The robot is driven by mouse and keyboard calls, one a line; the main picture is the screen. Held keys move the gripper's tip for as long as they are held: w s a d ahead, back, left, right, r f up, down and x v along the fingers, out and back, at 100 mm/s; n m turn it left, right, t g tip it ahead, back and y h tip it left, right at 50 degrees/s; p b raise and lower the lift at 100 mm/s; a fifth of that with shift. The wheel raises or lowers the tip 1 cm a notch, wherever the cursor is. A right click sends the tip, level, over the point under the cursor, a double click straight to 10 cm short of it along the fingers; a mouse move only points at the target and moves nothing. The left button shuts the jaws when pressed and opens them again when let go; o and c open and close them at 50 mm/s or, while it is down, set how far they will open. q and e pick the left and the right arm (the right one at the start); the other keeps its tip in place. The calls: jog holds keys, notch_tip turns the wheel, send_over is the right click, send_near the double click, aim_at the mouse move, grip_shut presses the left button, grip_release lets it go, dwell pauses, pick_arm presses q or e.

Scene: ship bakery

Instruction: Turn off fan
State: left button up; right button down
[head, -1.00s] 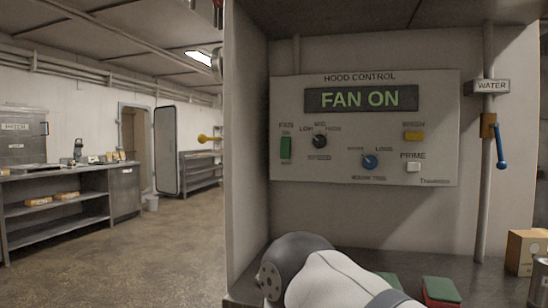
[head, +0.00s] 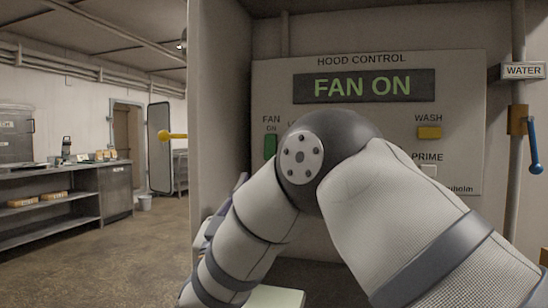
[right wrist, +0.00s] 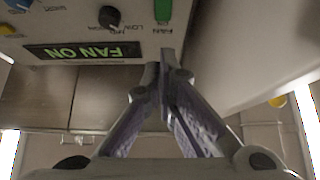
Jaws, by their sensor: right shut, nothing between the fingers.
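The hood control panel (head: 466,92) is on the wall ahead, and its display (head: 364,86) reads FAN ON. The green fan switch (head: 270,146) is at the panel's left, partly hidden by my right arm. In the right wrist view the panel appears upside down, with the display (right wrist: 82,52) and green fan switch (right wrist: 163,10) near the top. My right gripper (right wrist: 160,66) is shut and empty, its tips close to the switch in the picture; I cannot tell whether they touch the panel. My left gripper is not in view.
The yellow wash button (head: 429,132) is at the panel's right. A blue-handled water valve (head: 534,148) is on a pipe further right. The hood's side wall (head: 218,110) stands left of the panel. My right arm covers the panel's lower middle, including the dials.

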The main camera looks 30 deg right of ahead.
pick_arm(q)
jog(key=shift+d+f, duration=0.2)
pick_arm(e)
jog(key=w+d+f+x, duration=0.1)
jog(key=f+x, duration=0.1)
jog(key=x, duration=1.1)
jog(key=shift+w+d+f, duration=0.15)
jog(key=shift+w+d, duration=0.05)
jog(key=shift+d, duration=0.1)
